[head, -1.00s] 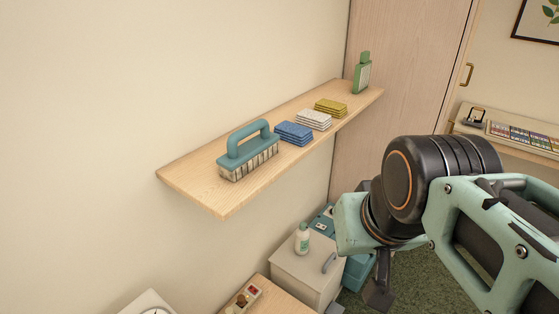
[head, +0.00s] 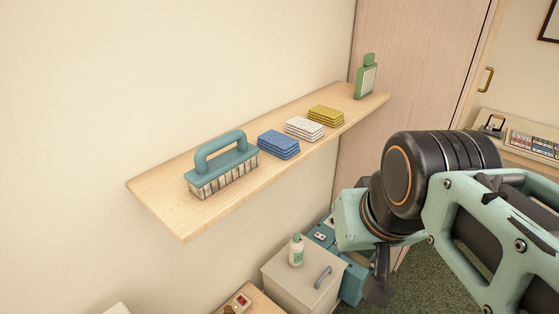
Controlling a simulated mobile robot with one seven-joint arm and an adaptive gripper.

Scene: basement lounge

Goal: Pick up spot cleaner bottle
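A green bottle (head: 366,78) with a pale label stands upright at the far right end of the wall shelf. A smaller white bottle (head: 296,253) with a green label stands on the pale cabinet below the shelf. I cannot read either label, so I cannot tell which is the spot cleaner. My gripper (head: 379,284) shows only as a dark part hanging below my arm's wrist, to the right of the cabinet. It is apart from both bottles. Its fingertips are not clear, and I see nothing held.
The wooden shelf (head: 170,210) carries a teal brush (head: 222,165), blue sponges (head: 278,145), white sponges (head: 304,128) and yellow sponges (head: 326,115). The cabinet (head: 300,280) has a grey handle. A teal box (head: 350,285) stands beside it. Green carpet (head: 430,270) lies open at right.

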